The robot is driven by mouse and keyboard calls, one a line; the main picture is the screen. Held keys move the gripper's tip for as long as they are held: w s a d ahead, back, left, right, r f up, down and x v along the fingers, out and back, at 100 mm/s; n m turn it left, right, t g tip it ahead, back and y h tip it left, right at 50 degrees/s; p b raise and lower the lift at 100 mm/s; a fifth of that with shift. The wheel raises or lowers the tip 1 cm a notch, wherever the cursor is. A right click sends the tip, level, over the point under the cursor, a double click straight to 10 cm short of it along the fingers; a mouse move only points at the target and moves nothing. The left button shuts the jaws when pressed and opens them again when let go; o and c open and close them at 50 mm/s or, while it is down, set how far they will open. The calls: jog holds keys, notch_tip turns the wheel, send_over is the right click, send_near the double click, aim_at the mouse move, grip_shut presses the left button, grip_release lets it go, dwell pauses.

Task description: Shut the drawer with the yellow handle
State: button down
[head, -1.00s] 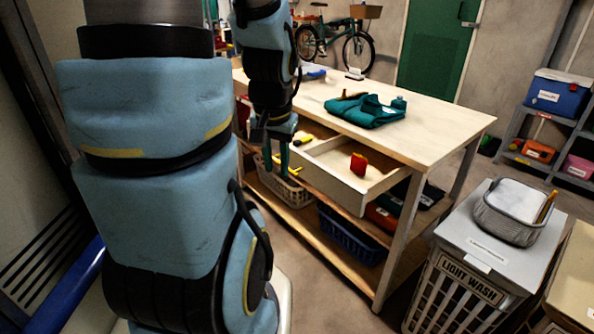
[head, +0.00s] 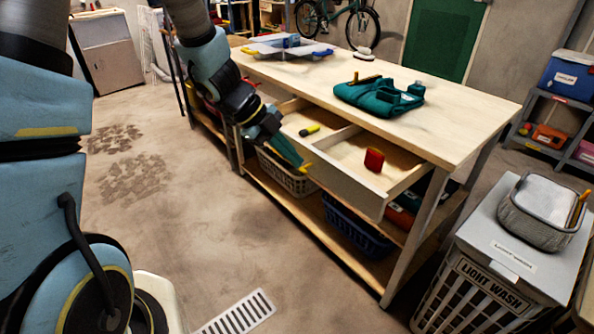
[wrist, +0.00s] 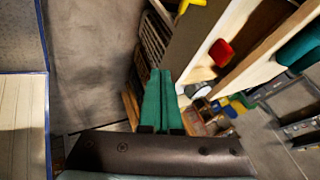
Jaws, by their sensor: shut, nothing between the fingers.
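The drawer (head: 345,187) under the workbench top is pulled open. The handle also shows at the top edge of the wrist view (wrist: 190,4). My gripper (head: 298,163) is shut and empty, with its teal fingers pointing at the drawer front close to the handle. In the wrist view the closed fingertips (wrist: 160,74) lie beside the drawer front (wrist: 190,42); I cannot tell whether they touch it. A red object (head: 374,160) and a yellow-green object (head: 309,130) lie inside the drawer.
The workbench (head: 470,117) carries a folded teal garment (head: 378,97) and a tray (head: 285,47). A beige basket (head: 288,180) and a blue basket (head: 352,232) stand on its lower shelf. A light-wash hamper (head: 485,295) stands at right. Floor left of the bench is clear.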

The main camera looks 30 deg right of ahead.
jog(key=b, duration=0.1)
send_near(341, 191)
notch_tip(341, 191, down, 3)
jog(key=s+a, duration=0.2)
jog(key=shift+w+d+f+p, duration=0.1)
jog(key=shift+w+d+p, duration=0.05)
jog(key=shift+d, duration=0.6)
jog(key=shift+w+d+f+p, duration=0.15)
jog(key=shift+w+d+p, duration=0.05)
jog(key=shift+d, duration=0.5)
jog(key=shift+w+d+f+p, duration=0.1)
jog(key=shift+w+d+p, duration=0.05)
jog(key=shift+d, duration=0.6)
